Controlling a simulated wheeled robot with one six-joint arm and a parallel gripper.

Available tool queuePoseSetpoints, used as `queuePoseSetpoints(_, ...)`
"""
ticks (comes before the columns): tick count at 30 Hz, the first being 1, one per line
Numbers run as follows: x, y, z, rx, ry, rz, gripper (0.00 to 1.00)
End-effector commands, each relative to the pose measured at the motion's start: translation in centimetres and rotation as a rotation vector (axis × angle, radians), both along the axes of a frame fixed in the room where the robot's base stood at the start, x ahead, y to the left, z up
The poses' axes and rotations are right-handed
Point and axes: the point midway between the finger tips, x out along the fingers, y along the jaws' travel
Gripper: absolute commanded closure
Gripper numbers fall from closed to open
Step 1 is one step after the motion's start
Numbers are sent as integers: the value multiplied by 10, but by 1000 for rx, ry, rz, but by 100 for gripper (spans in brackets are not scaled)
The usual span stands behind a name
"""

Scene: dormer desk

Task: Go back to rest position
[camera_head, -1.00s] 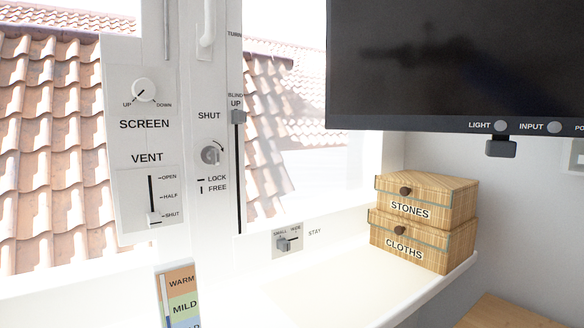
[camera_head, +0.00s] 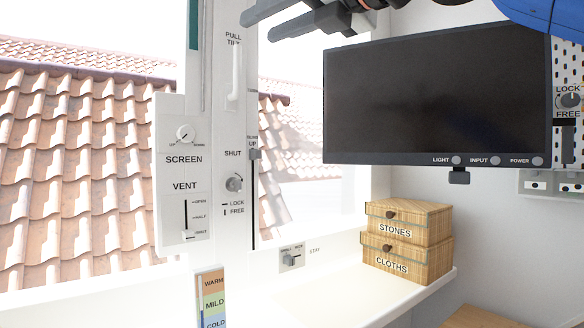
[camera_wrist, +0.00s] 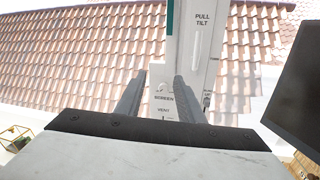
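My gripper (camera_head: 259,27) shows at the top of the head view, with its two dark fingers pointing left in front of the window. In the wrist view my gripper (camera_wrist: 159,77) has its fingers apart with a clear gap and nothing between them. The white window post (camera_wrist: 196,60) with the PULL TILT label stands behind that gap. The gripper appears to touch nothing. Part of my blue arm shows at the top right of the head view.
A dark monitor (camera_head: 435,95) hangs at right, below my arm. Two stacked wicker boxes, STONES (camera_head: 410,221) and CLOTHS (camera_head: 405,259), stand on the white sill (camera_head: 345,295). A control panel (camera_head: 184,215) and a white handle (camera_head: 235,78) are on the window frame.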

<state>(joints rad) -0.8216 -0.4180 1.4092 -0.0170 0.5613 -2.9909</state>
Motion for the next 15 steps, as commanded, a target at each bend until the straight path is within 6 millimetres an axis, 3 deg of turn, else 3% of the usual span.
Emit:
queuePoseSetpoints(8,14,-12,-32,57,139,-42,65)
queuePoseSetpoints(15,30,-29,-75,145,319,-106,65)
